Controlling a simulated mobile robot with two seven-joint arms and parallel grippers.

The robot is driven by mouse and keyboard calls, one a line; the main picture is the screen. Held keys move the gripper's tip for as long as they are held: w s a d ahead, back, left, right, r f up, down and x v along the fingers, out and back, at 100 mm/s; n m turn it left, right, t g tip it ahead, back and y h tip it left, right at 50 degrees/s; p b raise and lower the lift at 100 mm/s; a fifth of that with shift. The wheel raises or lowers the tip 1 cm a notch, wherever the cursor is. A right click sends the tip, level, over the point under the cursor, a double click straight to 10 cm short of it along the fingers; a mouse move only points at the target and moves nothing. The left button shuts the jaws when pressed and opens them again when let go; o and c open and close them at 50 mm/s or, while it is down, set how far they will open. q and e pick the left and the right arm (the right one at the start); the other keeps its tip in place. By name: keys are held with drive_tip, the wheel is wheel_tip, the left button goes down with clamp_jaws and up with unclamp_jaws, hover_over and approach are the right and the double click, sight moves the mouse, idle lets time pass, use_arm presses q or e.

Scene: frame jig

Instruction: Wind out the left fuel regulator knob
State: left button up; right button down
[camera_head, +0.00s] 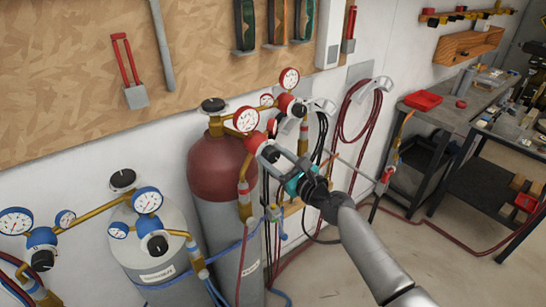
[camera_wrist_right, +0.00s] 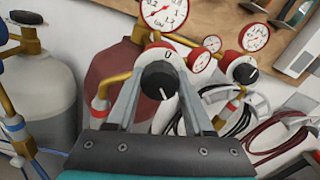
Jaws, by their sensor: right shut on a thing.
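The left fuel regulator (camera_head: 255,141) is red with a white-faced gauge (camera_head: 245,119), beside the dark red cylinder (camera_head: 215,165). Its black knob (camera_wrist_right: 158,80) with a white mark faces the right wrist camera. My right gripper (camera_head: 273,151) reaches in from the lower right and is shut on this knob, one finger on each side in the wrist view. In the head view the fingers partly hide the knob. My left gripper is not in view.
A second red regulator (camera_head: 288,102) with its own black knob stands close behind to the right. Blue-gauged regulators (camera_head: 148,222) and a grey cylinder (camera_head: 150,250) are at lower left. Hoses hang on the wall; a workbench (camera_head: 450,110) stands right. The floor at lower right is mostly clear.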

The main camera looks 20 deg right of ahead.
drive_tip(key=n+b, duration=0.2)
drive_tip(key=n, duration=0.4)
drive_tip(key=shift+f+n, duration=0.1)
drive_tip(key=shift+n, duration=0.3)
drive_tip(key=n+b, duration=0.1)
drive_tip(key=n, duration=0.5)
drive_tip(key=shift+b, duration=0.3)
drive_tip(key=n, duration=0.4)
drive_tip(key=shift+b, duration=0.3)
drive_tip(key=n, duration=0.2)
drive_tip(key=shift+n, duration=0.4)
drive_tip(key=n, duration=0.5)
drive_tip(key=shift+n, duration=0.3)
drive_tip(key=shift+c, duration=1.4)
unclamp_jaws()
drive_tip(key=shift+r, duration=0.2)
